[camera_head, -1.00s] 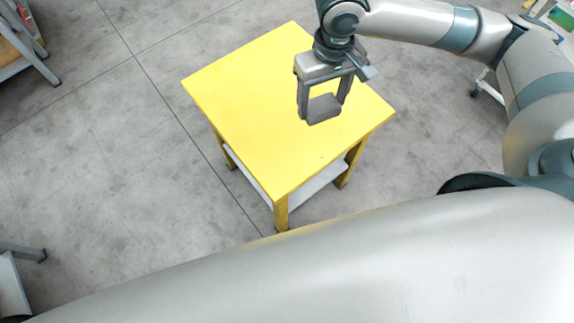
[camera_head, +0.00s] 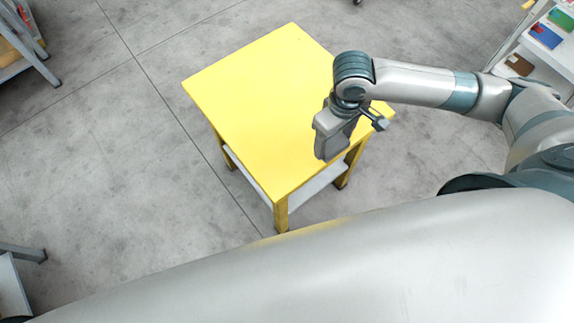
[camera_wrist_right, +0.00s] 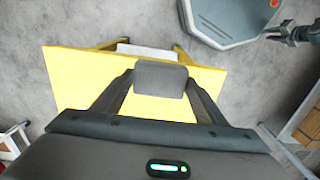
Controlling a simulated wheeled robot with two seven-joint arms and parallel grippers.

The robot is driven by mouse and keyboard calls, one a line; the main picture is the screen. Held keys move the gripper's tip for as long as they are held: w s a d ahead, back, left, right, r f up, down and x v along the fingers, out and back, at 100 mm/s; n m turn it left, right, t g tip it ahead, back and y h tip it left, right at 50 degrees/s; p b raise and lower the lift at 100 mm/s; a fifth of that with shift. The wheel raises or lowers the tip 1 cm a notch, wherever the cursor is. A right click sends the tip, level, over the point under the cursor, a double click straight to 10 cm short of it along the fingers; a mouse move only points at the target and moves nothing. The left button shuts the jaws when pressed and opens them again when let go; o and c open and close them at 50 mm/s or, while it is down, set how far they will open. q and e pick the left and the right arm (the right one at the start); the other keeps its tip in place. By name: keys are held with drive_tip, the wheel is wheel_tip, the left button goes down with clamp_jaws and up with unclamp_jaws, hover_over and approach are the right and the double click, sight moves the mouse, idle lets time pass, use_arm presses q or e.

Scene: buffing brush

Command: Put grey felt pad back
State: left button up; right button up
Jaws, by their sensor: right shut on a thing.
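The grey felt pad (camera_wrist_right: 161,78) is a dark grey block with rounded corners, held between the two fingers in the right wrist view. My right gripper (camera_head: 332,146) is shut on it, above the near right part of the yellow table (camera_head: 262,100). In the head view the pad is mostly merged with the gripper's dark fingers, so its outline is hard to tell. The yellow table top also shows behind the pad in the right wrist view (camera_wrist_right: 75,85).
The table top looks bare, with a lower grey shelf (camera_head: 314,187). A white shelf unit with coloured items (camera_head: 545,37) stands at the top right. Another rack (camera_head: 18,45) is at the top left. Open grey floor (camera_head: 100,160) lies left of the table.

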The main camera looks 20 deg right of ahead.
drive_tip(key=w+a+f+p, duration=0.1)
drive_tip(key=a+f, duration=0.1)
drive_tip(key=a, duration=0.1)
drive_tip(key=w+a+f, duration=0.1)
drive_tip(key=a+f, duration=0.1)
drive_tip(key=a, duration=0.2)
drive_tip(key=w+a+f+p, duration=0.1)
drive_tip(key=a+f, duration=0.2)
drive_tip(key=a, duration=0.1)
drive_tip(key=shift+a+p, duration=0.15)
drive_tip(key=shift+p, duration=0.15)
drive_tip(key=shift+f+p, duration=0.5)
drive_tip(key=shift+f, duration=1.5)
drive_tip(key=o, duration=0.6)
drive_tip(key=shift+f, duration=0.15)
drive_tip(key=o, duration=0.4)
